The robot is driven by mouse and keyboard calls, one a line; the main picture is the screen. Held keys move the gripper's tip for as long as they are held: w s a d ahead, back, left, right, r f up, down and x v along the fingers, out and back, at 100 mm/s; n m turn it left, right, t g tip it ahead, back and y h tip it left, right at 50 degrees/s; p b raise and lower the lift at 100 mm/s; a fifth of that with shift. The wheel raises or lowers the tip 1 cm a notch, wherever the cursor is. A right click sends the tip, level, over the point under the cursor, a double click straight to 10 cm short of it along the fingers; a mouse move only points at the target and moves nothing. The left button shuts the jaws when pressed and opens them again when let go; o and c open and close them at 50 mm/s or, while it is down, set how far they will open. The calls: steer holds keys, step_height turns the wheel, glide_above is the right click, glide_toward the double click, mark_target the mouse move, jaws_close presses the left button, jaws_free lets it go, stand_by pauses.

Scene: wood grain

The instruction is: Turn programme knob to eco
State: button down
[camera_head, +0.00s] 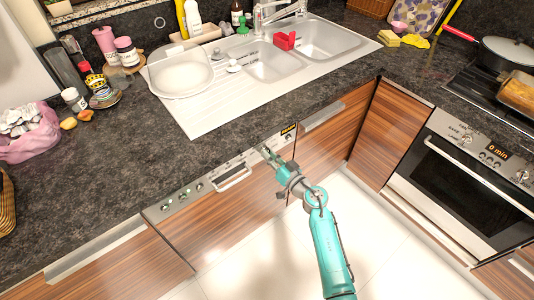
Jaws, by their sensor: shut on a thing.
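The dishwasher's steel control panel (215,178) runs under the counter edge, with a handle slot (233,178) in its middle. My gripper (266,153) reaches up to the right part of this panel, just left of the small lit display (288,129). It is shut on the programme knob, which the fingers hide. The knob's pointer and the eco mark cannot be made out. The display text is too small to read.
Small round buttons or knobs (185,191) sit at the panel's left end. The dark counter (240,128) overhangs the front. An oven (465,180) stands at the right. The pale floor (385,255) is clear.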

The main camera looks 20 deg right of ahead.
steer(key=shift+f, duration=0.1)
steer(key=m, duration=0.4)
steer(key=shift+m, duration=0.3)
steer(key=m, duration=0.3)
steer(key=shift+m, duration=0.3)
steer(key=c, duration=1.6)
jaws_free()
steer(key=o, duration=0.6)
steer(key=shift+c, duration=0.2)
